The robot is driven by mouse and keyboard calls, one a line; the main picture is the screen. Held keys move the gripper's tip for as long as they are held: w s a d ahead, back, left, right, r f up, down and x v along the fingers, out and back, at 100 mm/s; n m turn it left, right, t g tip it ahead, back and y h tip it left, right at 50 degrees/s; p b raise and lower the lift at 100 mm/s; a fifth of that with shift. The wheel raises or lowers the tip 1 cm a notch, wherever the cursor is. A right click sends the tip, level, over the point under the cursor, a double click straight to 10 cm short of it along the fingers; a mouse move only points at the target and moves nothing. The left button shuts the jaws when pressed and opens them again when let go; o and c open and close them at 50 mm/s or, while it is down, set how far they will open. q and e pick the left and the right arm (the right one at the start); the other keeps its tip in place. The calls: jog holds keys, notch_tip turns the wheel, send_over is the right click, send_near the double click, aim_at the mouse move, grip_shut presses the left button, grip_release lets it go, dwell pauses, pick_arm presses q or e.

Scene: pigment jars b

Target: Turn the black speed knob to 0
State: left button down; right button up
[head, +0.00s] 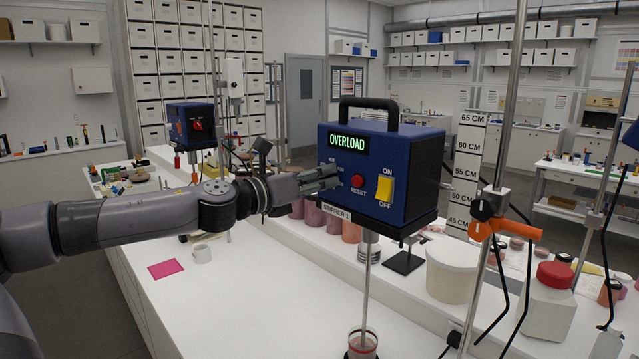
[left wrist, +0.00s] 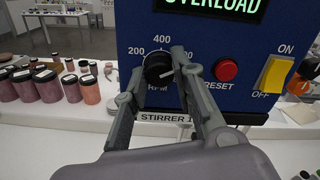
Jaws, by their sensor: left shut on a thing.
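The blue stirrer box (head: 385,160) labelled STIRRER 1 shows a green OVERLOAD display (head: 348,143). In the left wrist view the black speed knob (left wrist: 157,68) sits above the letters RPM, with 200 at its left and 400 above it. A pale mark on the knob seems to point right and slightly down. My left gripper (head: 328,176) reaches the box front from the left and hides the knob in the head view. In the left wrist view its two fingers (left wrist: 160,73) are shut on the knob, one on each side. My right gripper is not in view.
A red RESET button (left wrist: 226,69) and a yellow ON/OFF switch (left wrist: 274,73) are right of the knob. Several pigment jars (left wrist: 48,86) stand left. A stirring shaft (head: 365,290) hangs into a beaker (head: 362,343). A metal stand (head: 495,190) rises at right.

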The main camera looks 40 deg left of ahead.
pick_arm(q)
jog(key=m+b, duration=0.2)
jog(key=m, duration=1)
jog(key=m+b, duration=0.2)
jog(key=m, duration=1)
jog(key=m+b, duration=0.2)
jog(key=m, duration=1)
jog(key=shift+a+r, duration=0.1)
jog(key=shift+r, duration=0.2)
jog(key=c, duration=1.3)
grip_release()
jog(key=shift+f, duration=0.1)
